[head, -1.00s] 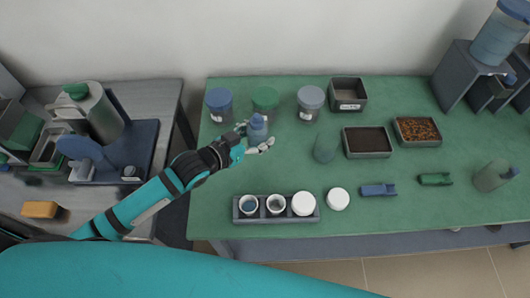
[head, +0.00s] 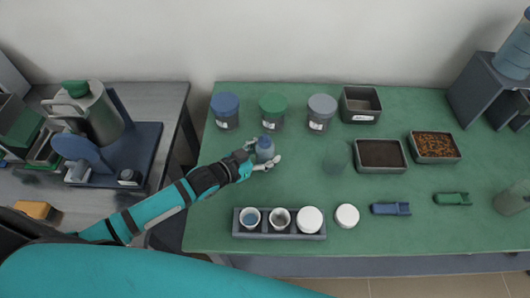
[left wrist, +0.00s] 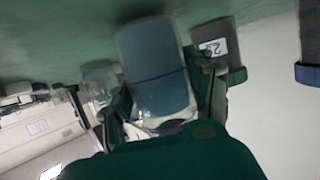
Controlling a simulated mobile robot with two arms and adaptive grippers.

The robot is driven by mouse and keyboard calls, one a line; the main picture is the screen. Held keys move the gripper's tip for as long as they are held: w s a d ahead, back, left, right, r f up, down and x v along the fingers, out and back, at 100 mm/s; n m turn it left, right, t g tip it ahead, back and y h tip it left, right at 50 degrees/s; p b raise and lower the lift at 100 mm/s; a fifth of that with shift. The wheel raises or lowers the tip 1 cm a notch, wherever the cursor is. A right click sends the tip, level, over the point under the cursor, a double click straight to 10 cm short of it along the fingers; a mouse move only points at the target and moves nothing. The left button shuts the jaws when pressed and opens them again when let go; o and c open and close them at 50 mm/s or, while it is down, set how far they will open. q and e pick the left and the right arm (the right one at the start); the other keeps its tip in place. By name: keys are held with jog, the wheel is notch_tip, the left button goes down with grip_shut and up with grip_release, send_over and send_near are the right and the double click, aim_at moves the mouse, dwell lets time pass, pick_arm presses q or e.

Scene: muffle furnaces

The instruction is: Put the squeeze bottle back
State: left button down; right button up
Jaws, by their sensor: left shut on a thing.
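The squeeze bottle (head: 265,147) is a small translucent bottle with blue in it. My left gripper (head: 264,159) is shut on it, over the left part of the green table. In the left wrist view the bottle (left wrist: 157,70) fills the middle, between the fingers (left wrist: 165,100). The bottle looks roughly upright; I cannot tell whether its base touches the table. My right gripper is not in view.
Behind the bottle stand a blue-lidded jar (head: 225,112), a green-lidded jar (head: 273,110) and a grey-lidded jar (head: 321,113). In front is a rack (head: 280,236) with cups. A faint translucent conical object (head: 335,158) stands to the right.

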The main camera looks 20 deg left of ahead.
pick_arm(q)
jog(key=shift+f, duration=0.15)
jog(key=shift+f, duration=0.2)
jog(key=shift+c, duration=2.3)
grip_release()
jog(key=shift+r, duration=0.2)
jog(key=v, duration=1.2)
jog(key=shift+r+b, duration=0.1)
jog(key=shift+b, duration=0.25)
